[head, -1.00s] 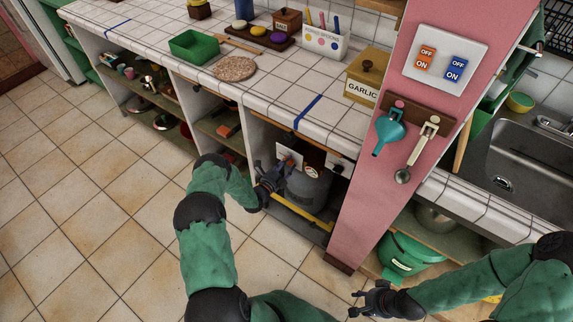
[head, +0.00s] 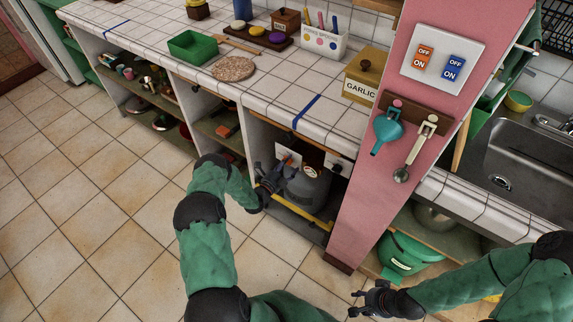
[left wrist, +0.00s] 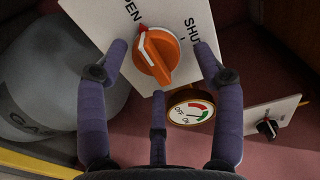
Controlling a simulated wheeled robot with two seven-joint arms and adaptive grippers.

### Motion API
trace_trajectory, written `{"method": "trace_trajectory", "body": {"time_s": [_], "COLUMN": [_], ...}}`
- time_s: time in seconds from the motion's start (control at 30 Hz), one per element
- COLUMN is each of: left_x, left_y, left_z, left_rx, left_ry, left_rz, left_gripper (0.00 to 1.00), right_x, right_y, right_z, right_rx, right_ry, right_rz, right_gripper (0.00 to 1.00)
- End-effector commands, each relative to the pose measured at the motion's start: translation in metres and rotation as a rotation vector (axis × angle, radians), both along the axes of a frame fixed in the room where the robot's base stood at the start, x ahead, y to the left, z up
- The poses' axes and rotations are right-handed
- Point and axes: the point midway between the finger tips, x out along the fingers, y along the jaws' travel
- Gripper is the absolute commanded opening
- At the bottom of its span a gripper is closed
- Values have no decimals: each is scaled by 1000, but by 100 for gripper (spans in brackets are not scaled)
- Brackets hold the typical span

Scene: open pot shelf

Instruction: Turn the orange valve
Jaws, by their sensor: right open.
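The orange valve (left wrist: 157,57) is a knob on a white plate (left wrist: 98,20) in the left wrist view. The plate reads "PEN", its first letter cut off, and "SHU", partly hidden. The knob's red-marked end points up, close to the "PEN" lettering. My left gripper (left wrist: 161,60) is open, with one finger on each side of the knob and a third below it. I see gaps between the fingers and the knob. In the head view this gripper (head: 271,181) is inside the open shelf bay. My right gripper (head: 366,300) is open and empty over the floor.
A grey gas tank (left wrist: 45,105) stands beside the plate. A round dial (left wrist: 190,113) and a small black switch (left wrist: 268,128) are to the lower right. The tiled counter (head: 330,118) overhangs the bay, and a pink pillar (head: 355,220) borders it on the right.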

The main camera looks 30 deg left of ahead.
Motion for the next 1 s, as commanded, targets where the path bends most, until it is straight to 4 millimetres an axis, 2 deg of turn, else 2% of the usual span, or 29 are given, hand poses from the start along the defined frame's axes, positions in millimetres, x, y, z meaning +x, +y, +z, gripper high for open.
{"method": "trace_trajectory", "body": {"time_s": [0.23, 0.37, 0.8, 1.0], "left_x": [-1, -10, -91, -113], "left_y": [5, 7, 12, 13], "left_z": [2, 2, 1, 1], "left_rx": [4, 4, 2, 2], "left_ry": [-3, -3, -1, -1], "left_rz": [8, 9, 8, 5], "left_gripper": [68, 68, 68, 68], "right_x": [0, 0, 0, 0], "right_y": [0, 0, 0, 0], "right_z": [0, 0, 0, 0], "right_rx": [0, 0, 0, 0], "right_ry": [0, 0, 0, 0], "right_rz": [0, 0, 0, 0], "right_gripper": [42, 42, 42, 42]}}
